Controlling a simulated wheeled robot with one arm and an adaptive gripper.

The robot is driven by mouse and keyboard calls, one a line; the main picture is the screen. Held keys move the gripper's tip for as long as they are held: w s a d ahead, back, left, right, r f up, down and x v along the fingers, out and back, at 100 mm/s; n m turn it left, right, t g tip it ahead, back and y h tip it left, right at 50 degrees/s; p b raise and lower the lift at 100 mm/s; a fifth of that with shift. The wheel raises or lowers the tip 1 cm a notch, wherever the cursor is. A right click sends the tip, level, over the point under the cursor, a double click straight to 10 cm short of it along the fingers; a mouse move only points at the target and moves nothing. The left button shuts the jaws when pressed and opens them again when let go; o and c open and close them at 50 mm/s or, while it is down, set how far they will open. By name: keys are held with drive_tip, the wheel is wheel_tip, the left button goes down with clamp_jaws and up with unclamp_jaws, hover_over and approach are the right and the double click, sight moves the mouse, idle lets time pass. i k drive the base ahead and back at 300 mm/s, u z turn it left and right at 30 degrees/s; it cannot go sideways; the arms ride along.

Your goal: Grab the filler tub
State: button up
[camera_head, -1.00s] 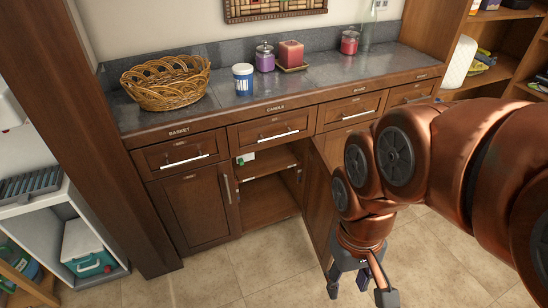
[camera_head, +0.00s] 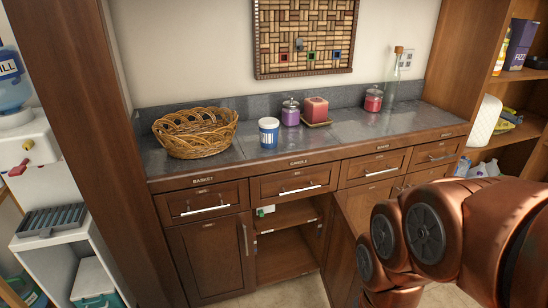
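My copper-coloured arm fills the lower right, apart from the tub. My gripper is out of view below the picture.
A red candle block (camera_head: 315,109), a red jar (camera_head: 373,99) and a clear bottle (camera_head: 391,80) stand farther right. A lower cabinet (camera_head: 285,250) is open, its door swung outward. A water dispenser (camera_head: 30,150) is at left, shelves (camera_head: 515,75) at right.

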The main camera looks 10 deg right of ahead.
sight(268, 126)
drive_tip(key=u, duration=0.65)
drive_tip(key=i, duration=1.45)
drive_tip(key=z, duration=0.1)
